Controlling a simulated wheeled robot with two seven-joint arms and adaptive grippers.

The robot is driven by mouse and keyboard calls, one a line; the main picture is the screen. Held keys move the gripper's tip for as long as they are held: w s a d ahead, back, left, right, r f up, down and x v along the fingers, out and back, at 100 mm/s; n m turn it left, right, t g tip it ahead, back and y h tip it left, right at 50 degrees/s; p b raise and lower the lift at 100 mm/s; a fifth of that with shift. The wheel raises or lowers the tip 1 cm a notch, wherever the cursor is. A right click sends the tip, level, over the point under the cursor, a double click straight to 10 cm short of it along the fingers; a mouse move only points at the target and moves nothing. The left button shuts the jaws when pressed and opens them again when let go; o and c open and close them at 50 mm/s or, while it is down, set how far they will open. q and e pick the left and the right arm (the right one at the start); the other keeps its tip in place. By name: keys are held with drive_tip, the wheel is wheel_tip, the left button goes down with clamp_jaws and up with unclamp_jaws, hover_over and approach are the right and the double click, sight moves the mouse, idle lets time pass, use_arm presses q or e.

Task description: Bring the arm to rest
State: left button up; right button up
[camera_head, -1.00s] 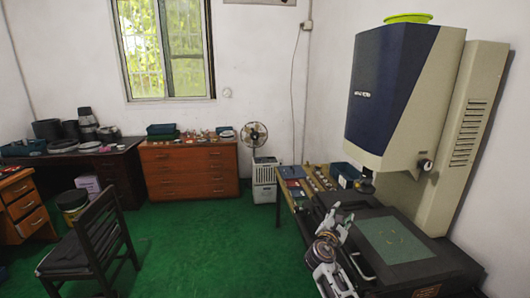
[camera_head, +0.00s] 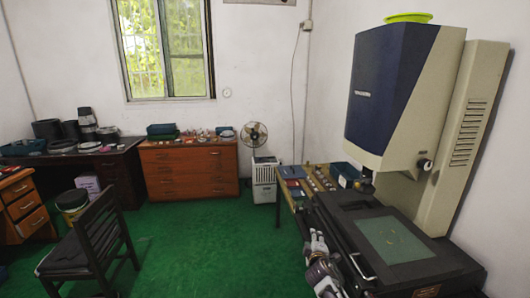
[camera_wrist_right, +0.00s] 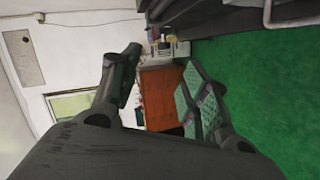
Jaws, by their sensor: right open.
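My right arm comes up from the bottom of the head view, in front of the measuring machine. Its right gripper (camera_head: 316,238) is beside the left edge of the machine's black base. In the right wrist view the two dark fingers of this gripper (camera_wrist_right: 165,80) stand wide apart, with nothing between them but the distant room. My left gripper is in neither view.
The tall measuring machine (camera_head: 392,95) with its dark stage (camera_head: 350,215) fills the right side. A side table (camera_head: 300,205) with small parts stands behind my arm. A chair (camera_head: 90,245), a drawer cabinet (camera_head: 190,170) and a fan (camera_head: 254,135) stand farther off. Green floor is open in the middle.

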drive_tip(key=s+d+f+m+g+y, duration=0.1)
drive_tip(key=s+f+m+g, duration=0.15)
drive_tip(key=s+f, duration=0.8)
drive_tip(key=s+d+f+m+g+y, duration=0.15)
drive_tip(key=s+f+m, duration=0.3)
drive_tip(key=f, duration=1.15)
drive_tip(key=s+f+m+g, duration=0.2)
drive_tip(key=s+f+g, duration=0.1)
drive_tip(key=s+f, duration=0.8)
drive_tip(key=s+d+f+m+g, duration=0.1)
drive_tip(key=s+d+f+g, duration=0.1)
drive_tip(key=s+f, duration=0.7)
drive_tip(key=s+d+f+m+g, duration=0.15)
drive_tip(key=s+f, duration=0.45)
drive_tip(key=s, duration=0.6)
drive_tip(key=s+f+g, duration=0.1)
drive_tip(key=s+f, duration=0.1)
drive_tip(key=s, duration=0.9)
drive_tip(key=s+f+g, duration=0.1)
drive_tip(key=s+g, duration=0.1)
drive_tip(key=s, duration=1)
drive_tip(key=shift+s+d+f+n, duration=0.15)
drive_tip(key=shift+s+f+n, duration=0.15)
drive_tip(key=shift+f+n, duration=0.05)
drive_tip(key=shift+h, duration=0.25)
